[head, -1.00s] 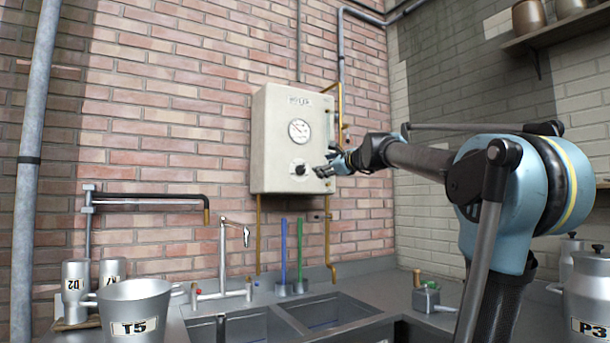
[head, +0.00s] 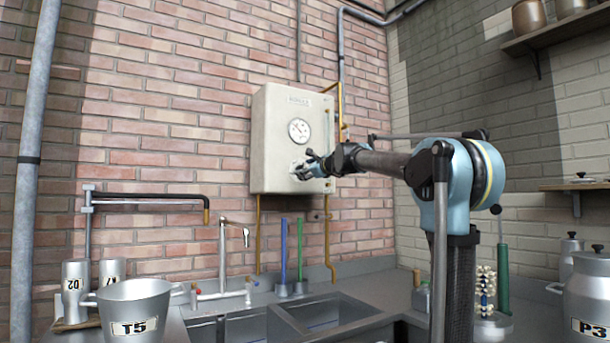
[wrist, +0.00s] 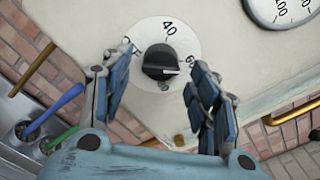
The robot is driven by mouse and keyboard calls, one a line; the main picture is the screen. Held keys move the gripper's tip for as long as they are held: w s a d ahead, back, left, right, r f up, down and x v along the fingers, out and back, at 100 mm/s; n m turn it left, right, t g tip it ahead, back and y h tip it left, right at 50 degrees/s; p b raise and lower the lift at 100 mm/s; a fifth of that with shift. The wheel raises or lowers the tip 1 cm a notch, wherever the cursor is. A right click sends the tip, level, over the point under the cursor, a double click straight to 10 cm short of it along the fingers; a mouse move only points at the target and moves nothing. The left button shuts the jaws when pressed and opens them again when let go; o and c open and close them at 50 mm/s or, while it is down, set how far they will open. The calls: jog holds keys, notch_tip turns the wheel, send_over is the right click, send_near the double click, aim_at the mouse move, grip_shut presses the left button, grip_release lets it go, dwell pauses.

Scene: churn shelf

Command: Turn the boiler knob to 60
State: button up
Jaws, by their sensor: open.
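The boiler (head: 275,150) is a cream box on the brick wall, with a round gauge (head: 299,131). In the wrist view, the black boiler knob (wrist: 161,61) sits on a white round dial (wrist: 147,32). The numbers 40 and 60 show on the dial, and another mark at left is partly covered by a finger. A pale line on the knob faces right, near the 60 side; its exact reading is unclear. My gripper (wrist: 158,74) is open, with blue-grey fingers on either side of the knob, apart from it. In the head view my gripper (head: 308,168) covers the knob.
Brass pipes (head: 329,240) run below and beside the boiler. Below are a sink (head: 335,318), a tap (head: 223,255) and upright blue and green handles (head: 284,252). A pot marked T5 (head: 134,305) stands front left; a churn marked P3 (head: 592,295) stands right.

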jog(key=shift+w+a, duration=0.35)
jog(key=shift+w, duration=0.2)
jog(key=c, duration=1.1)
jog(key=shift+o, duration=0.2)
jog(key=shift+n, duration=0.9)
jog(key=o, duration=1.1)
jog(key=shift+c, duration=0.2)
